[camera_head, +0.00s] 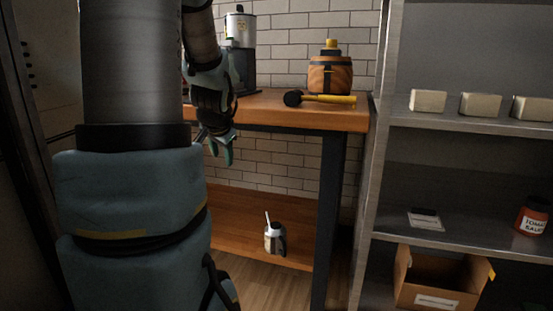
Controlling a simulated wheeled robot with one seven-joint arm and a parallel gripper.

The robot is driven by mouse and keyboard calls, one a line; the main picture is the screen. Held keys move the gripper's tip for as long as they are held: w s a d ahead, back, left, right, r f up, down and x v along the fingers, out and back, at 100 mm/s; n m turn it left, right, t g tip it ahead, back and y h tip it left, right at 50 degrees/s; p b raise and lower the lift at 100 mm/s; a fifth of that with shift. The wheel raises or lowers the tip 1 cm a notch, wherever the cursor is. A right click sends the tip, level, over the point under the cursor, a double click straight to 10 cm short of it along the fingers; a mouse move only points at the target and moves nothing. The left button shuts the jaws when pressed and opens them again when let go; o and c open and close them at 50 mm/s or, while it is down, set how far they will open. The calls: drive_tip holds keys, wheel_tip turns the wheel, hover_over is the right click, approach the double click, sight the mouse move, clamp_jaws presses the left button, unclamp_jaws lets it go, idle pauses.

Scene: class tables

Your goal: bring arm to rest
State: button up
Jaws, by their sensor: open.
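My arm fills the left side of the head view, with a thick grey and teal link close to the camera. Its far end hangs down in front of the wooden table (270,112). My gripper (217,152) points downward beside the table's front edge, with teal fingers below a dark wrist. The fingers are apart and nothing shows between them. Part of the gripper is hidden behind the near arm link.
A small jar (275,238) stands on the lower shelf. Right, a metal shelf (470,126) holds pale blocks, a red jar (531,215) and an open box (440,279).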

drive_tip(key=s+d+f+n+g+h, duration=0.1)
drive_tip(key=s+d+f+n+g, duration=0.25)
drive_tip(key=s, duration=0.55)
drive_tip(key=s+d+f+n+g, duration=0.1)
drive_tip(key=s+d+f+g, duration=0.25)
drive_tip(key=s+f, duration=0.4)
wheel_tip(320, 180, up, 25)
drive_tip(key=s+p, duration=0.2)
drive_tip(key=p, duration=2.2)
drive_tip(key=shift+s+d+r+t, duration=0.2)
drive_tip(key=shift+d+t, duration=0.2)
drive_tip(key=shift+d, duration=0.05)
drive_tip(key=shift+o, duration=0.3)
